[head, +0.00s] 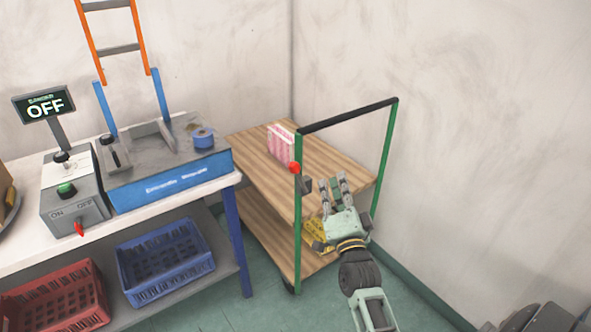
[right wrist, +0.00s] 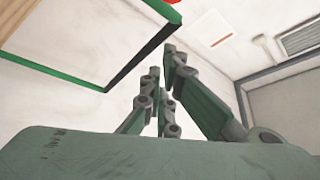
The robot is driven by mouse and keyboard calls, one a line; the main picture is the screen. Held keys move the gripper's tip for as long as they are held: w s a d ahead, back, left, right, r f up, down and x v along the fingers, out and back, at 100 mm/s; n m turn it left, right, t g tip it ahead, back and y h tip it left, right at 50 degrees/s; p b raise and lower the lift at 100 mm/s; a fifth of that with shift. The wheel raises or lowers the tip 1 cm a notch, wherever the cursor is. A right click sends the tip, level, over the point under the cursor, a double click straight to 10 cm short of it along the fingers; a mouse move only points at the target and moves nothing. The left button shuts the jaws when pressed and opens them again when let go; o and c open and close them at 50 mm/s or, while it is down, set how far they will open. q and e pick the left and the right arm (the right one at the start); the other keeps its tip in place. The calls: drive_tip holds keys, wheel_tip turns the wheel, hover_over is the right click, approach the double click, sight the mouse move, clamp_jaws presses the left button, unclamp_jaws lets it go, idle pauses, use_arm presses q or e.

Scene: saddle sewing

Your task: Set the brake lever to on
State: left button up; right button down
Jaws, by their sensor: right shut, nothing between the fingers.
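The cart has a green-framed handle with a black top bar (head: 350,115). A red round knob (head: 294,168), which looks like the brake lever's end, sits at its near-left post, by a small dark block (head: 306,185). A red patch also shows at the top edge of the right wrist view (right wrist: 172,2). My right gripper (head: 334,184) is shut and empty, just right of the knob and block and apart from the knob. Its fingers also show in the right wrist view (right wrist: 162,62). Any brake marking is too small to read. My left gripper is out of view.
The wooden cart top (head: 255,138) carries a pink-striped box (head: 281,146); a yellow item (head: 318,234) is lower down. Walls stand close behind and right.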

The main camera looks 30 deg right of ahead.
sight(300, 180)
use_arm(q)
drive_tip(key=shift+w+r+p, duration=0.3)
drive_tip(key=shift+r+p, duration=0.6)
use_arm(e)
drive_tip(key=w, duration=0.9)
drive_tip(key=shift+d+r, duration=0.15)
drive_tip(key=shift+r, duration=0.1)
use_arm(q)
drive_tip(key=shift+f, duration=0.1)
use_arm(e)
drive_tip(key=shift+w, duration=0.1)
